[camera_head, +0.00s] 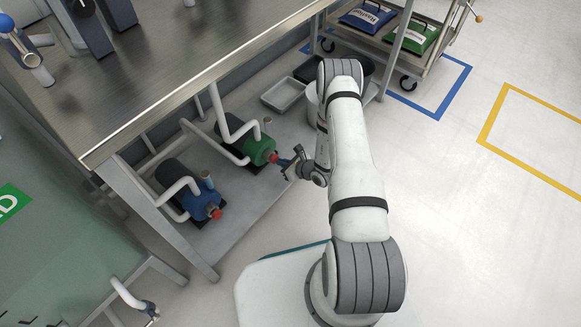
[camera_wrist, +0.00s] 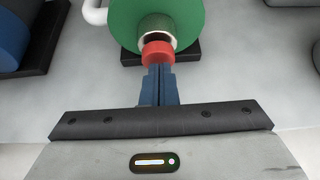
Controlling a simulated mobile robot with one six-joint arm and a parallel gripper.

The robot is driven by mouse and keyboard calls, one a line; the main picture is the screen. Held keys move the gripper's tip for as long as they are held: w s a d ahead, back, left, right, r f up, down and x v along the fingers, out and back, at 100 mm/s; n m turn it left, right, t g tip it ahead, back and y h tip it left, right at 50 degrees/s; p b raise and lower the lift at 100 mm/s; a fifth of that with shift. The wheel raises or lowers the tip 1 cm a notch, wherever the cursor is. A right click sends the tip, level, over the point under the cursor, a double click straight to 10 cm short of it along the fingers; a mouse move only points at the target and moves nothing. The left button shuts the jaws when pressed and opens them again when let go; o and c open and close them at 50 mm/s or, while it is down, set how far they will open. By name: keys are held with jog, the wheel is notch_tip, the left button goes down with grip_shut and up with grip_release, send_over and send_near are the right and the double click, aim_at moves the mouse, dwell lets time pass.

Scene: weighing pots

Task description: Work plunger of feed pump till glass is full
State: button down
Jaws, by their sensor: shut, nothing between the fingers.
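The green pump (camera_head: 257,149) lies on the shelf under the steel bench, with a red-ended plunger (camera_head: 274,158) facing my arm. In the wrist view the red plunger end (camera_wrist: 158,50) sits in front of a pale collar on the green body (camera_wrist: 190,18). My gripper (camera_head: 283,161) is shut and empty, and its blue fingertips (camera_wrist: 158,72) are at the red end. I cannot tell whether they touch or press it. A small upright glass (camera_head: 267,123) stands on the green pump; its fill level is too small to read.
A similar blue pump (camera_head: 198,203) with a red end lies to the left on the same shelf. A bench leg (camera_head: 165,225) stands near it. A shallow tray (camera_head: 283,94) lies behind. A cart (camera_head: 405,42) with bags stands at the back. The floor to the right is clear.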

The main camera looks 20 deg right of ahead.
jog(key=shift+a, duration=0.1)
jog(key=shift+w+a, duration=0.5)
jog(key=shift+w, duration=0.25)
jog(key=shift+w+a+r, duration=0.1)
jog(key=shift+w+r, duration=0.05)
jog(key=shift+w, duration=0.05)
jog(key=s+d, duration=0.1)
jog(key=s, duration=0.1)
jog(key=s+d, duration=0.1)
jog(key=d, duration=0.1)
jog(key=shift+s, duration=0.4)
jog(key=p+v, duration=0.4)
jog(key=v, duration=0.6)
jog(key=shift+a, duration=0.1)
